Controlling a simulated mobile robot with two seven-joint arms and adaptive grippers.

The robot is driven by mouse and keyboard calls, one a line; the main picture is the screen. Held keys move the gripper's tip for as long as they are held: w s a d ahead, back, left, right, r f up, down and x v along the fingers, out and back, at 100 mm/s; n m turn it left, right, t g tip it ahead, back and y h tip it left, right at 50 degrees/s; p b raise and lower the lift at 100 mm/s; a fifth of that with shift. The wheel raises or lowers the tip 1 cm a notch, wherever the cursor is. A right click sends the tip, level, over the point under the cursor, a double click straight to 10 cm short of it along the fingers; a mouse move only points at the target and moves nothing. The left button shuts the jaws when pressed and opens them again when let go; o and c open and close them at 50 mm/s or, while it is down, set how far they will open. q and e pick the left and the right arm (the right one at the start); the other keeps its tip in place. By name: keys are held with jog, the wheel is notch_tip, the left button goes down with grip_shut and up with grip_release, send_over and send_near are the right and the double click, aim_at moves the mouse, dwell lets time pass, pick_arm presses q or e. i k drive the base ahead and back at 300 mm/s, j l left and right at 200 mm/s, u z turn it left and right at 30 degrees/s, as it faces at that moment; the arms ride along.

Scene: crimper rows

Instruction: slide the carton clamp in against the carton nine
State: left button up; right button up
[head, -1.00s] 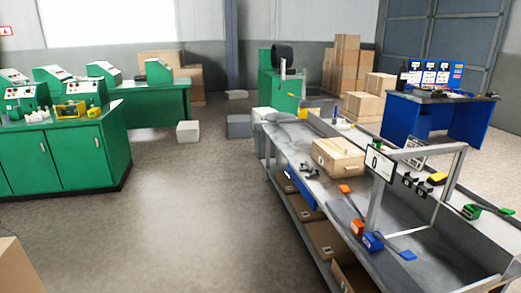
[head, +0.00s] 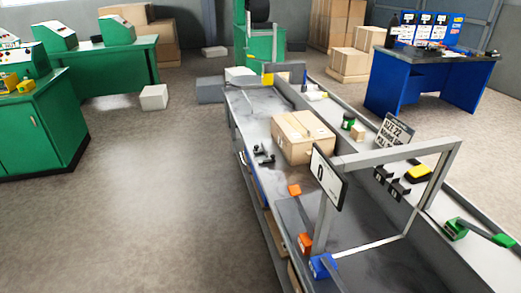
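A closed brown carton (head: 303,136) sits on the grey metal bench (head: 250,108), toward its far half. A small black clamp-like piece (head: 263,154) lies on the bench just left of the carton, apart from it. I cannot tell for sure that it is the carton clamp. No number nine is legible on the carton. Neither of my grippers is in view.
Orange (head: 305,243) and blue (head: 322,265) tools lie at the near bench end. A grey frame (head: 440,165) spans the bench. Green cabinets (head: 45,130) stand left, a blue desk (head: 432,80) back right. The floor left of the bench is open.

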aim_at(265, 150)
jog(key=z, duration=0.2)
jog(key=i+j+z, duration=0.25)
jog(key=z, duration=0.2)
jog(key=i+j+z, duration=0.3)
jog(key=z, duration=0.15)
jog(key=i+j+z, duration=0.2)
jog(key=j+z, duration=0.25)
jog(key=j, duration=0.1)
